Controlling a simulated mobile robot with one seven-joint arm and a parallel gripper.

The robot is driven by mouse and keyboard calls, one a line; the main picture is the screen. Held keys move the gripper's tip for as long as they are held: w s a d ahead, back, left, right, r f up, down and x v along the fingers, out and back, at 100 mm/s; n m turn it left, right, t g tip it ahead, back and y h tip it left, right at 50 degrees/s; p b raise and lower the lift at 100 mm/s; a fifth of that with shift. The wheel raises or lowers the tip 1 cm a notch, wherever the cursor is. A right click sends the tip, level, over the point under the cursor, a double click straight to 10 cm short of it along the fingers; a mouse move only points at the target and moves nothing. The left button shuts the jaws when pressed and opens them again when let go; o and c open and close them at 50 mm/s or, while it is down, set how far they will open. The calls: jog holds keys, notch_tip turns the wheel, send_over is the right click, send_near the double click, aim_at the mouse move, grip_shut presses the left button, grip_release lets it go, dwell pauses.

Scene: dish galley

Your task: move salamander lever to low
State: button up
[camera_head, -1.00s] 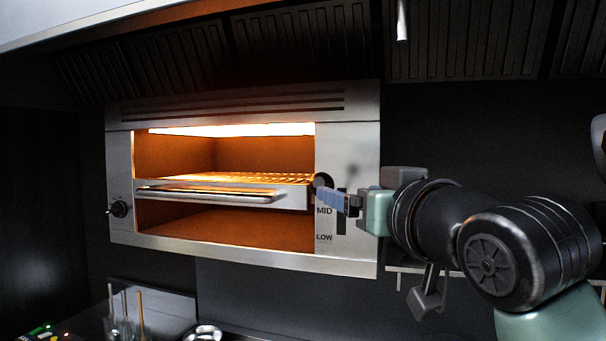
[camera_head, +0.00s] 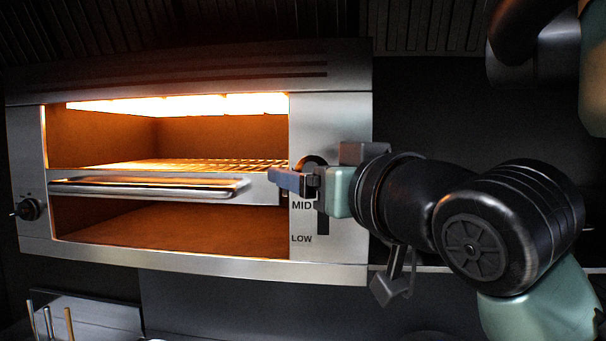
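The salamander (camera_head: 330,255) is a steel wall grill with a glowing orange inside. On its right panel a dark vertical slot (camera_head: 322,222) runs beside the printed labels MID (camera_head: 301,205) and LOW (camera_head: 301,238). The lever's dark round knob (camera_head: 313,162) shows above MID, partly hidden by my gripper. My gripper (camera_head: 289,180), with blue finger pads, reaches in from the right just below the visible part of the knob, above the MID label. The pads overlap the knob area. I cannot tell if they touch it or how far apart they are.
The rack's front handle (camera_head: 150,188) juts out left of my gripper. A small dark knob (camera_head: 28,210) sits on the salamander's left panel. Thin upright sticks (camera_head: 48,322) stand at the lower left. Hood filters hang above. Dark wall shows right of the salamander.

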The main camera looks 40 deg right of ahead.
jog(key=shift+s+a, duration=0.1)
jog(key=shift+s, duration=0.1)
grip_shut()
jog(key=shift+f, duration=0.1)
